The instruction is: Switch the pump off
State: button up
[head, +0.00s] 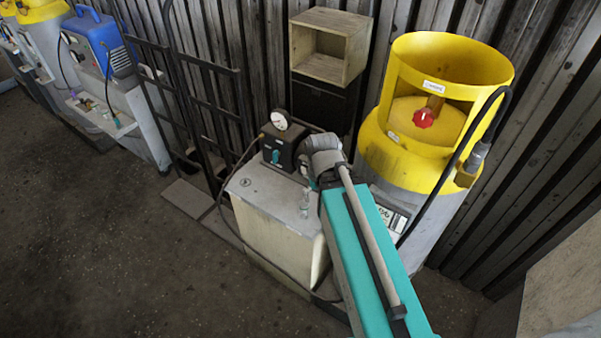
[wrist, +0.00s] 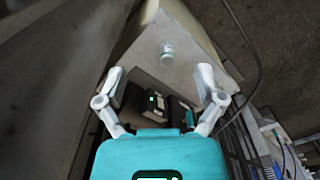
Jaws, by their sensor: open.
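A black unit (head: 283,150) with a teal knob (head: 275,156) and a white round gauge (head: 280,119) stands on a pale cabinet (head: 270,215) in the head view; I take it for the pump. In the wrist view, dark boxes (wrist: 135,112) show between and below my fingers, one with a small lit green mark (wrist: 155,103) and a teal part (wrist: 189,118) beside it. My gripper (wrist: 161,76) is open and empty, its two fingers spread apart. I cannot tell whether it touches anything. In the head view my own arm covers part of the unit's right side.
A yellow-topped cylinder (head: 376,145) with a red valve knob (head: 424,118) stands close on the right. A hose (head: 243,252) runs down the cabinet's front. An empty wooden box (head: 320,66) is behind, a black rack (head: 195,100) to the left. The floor (head: 110,250) at front left is clear.

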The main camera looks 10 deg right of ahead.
jog(key=shift+w+f+b, duration=0.1)
jog(key=shift+f+b, duration=0.3)
jog(key=c, duration=0.4)
jog(key=shift+w+d+f+h+b, duration=0.1)
jog(key=shift+w+f+h+b, duration=0.05)
jog(key=shift+f+h+b, duration=0.2)
jog(key=shift+c, duration=1.2)
jog(key=shift+w+d+f+h+b, duration=0.1)
jog(key=shift+w+f+h+b, duration=0.1)
jog(key=shift+f+b, duration=0.3)
jog(key=shift+w+d+f+h+b, duration=0.1)
jog(key=shift+f+h+b, duration=0.05)
jog(key=shift+f+b, duration=0.3)
grip_shut()
jog(key=w+a+f+n+t+h+b, duration=0.1)
jog(key=w+f+n+t+h+b, duration=0.4)
jog(key=w+f+h+b, duration=1.15)
jog(key=s+a+r+n+t+y+b, duration=0.1)
jog(key=a+t+b, duration=0.3)
jog(key=b, duration=0.5)
jog(key=s+a+n+t+y+b, duration=0.1)
jog(key=a+n+t+y+b, duration=0.2)
jog(key=a+b, duration=0.3)
jog(key=shift+s+a+r+t+b, duration=0.25)
jog(key=shift+t+b, duration=0.65)
jog(key=shift+b, duration=1.2)
jog(key=shift+d+r, duration=0.1)
